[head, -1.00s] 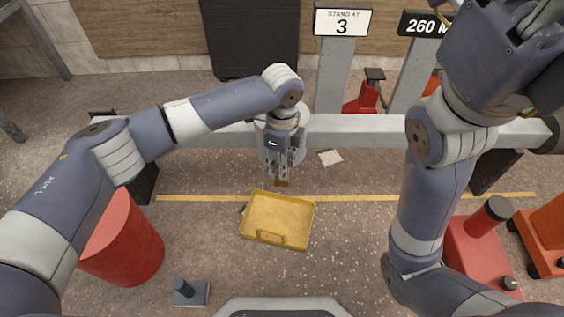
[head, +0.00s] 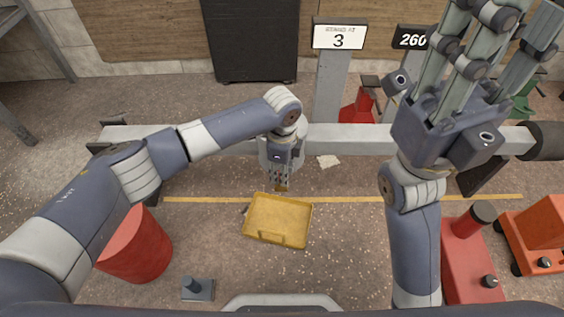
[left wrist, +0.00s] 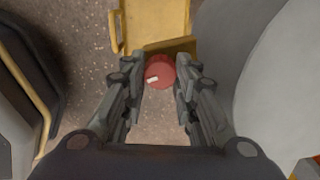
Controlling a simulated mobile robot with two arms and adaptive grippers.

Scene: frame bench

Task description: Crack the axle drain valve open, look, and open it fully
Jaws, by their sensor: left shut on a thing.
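The drain valve's round red knob (left wrist: 161,73) shows in the left wrist view, with a short white mark slightly tilted on its face. My left gripper (left wrist: 160,84) is shut on the knob, one finger on each side. In the head view the left gripper (head: 281,180) points down at the grey axle beam (head: 348,139), and its fingers hide the knob. A yellow tray (head: 277,241) lies on the floor below and nearer; it also shows in the left wrist view (left wrist: 154,24). No liquid is discernible. My right gripper (head: 490,50) is raised at the right, fingers spread, empty.
A red drum (head: 135,250) stands at the left and a red jack (head: 468,260) at the right. An orange unit (head: 540,235) is beside it. A "3" sign (head: 339,36) stands behind the beam.

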